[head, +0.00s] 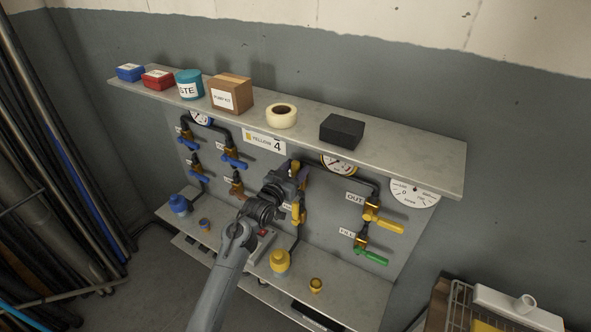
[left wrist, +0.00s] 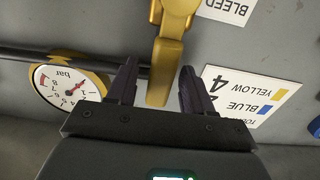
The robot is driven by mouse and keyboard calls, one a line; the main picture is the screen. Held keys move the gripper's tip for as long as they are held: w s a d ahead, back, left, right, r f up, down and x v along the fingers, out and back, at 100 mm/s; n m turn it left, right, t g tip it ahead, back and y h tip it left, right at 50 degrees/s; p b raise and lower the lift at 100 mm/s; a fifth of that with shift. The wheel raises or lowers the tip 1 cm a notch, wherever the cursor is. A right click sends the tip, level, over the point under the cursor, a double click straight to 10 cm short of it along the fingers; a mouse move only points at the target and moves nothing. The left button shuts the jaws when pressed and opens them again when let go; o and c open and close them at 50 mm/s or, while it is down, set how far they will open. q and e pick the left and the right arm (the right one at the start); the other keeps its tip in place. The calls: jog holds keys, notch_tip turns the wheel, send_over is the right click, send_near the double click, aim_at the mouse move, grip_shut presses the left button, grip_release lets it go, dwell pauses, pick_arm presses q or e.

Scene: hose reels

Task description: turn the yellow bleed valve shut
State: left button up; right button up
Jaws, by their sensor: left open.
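The yellow bleed valve handle (left wrist: 164,72) is a flat lever at the top centre of the left wrist view, next to a white BLEED label (left wrist: 228,9). My left gripper (left wrist: 159,70) is open, with one dark finger on each side of the lever's end. I cannot tell whether either finger touches it. In the head view my left gripper (head: 292,187) is at the middle of the panel and partly covers the bleed valve (head: 298,211). My right gripper is not in view.
A shelf (head: 400,153) with boxes, a tape roll (head: 282,115) and a black block (head: 341,131) overhangs the panel. Blue-handled valves (head: 234,162) are to the left. A yellow OUT valve (head: 385,222) and a green FILL valve (head: 372,256) are to the right. A gauge (left wrist: 70,86) is nearby.

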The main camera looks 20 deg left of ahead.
pick_arm(q)
jog(key=shift+w, duration=0.1)
grip_shut()
dwell(0.3)
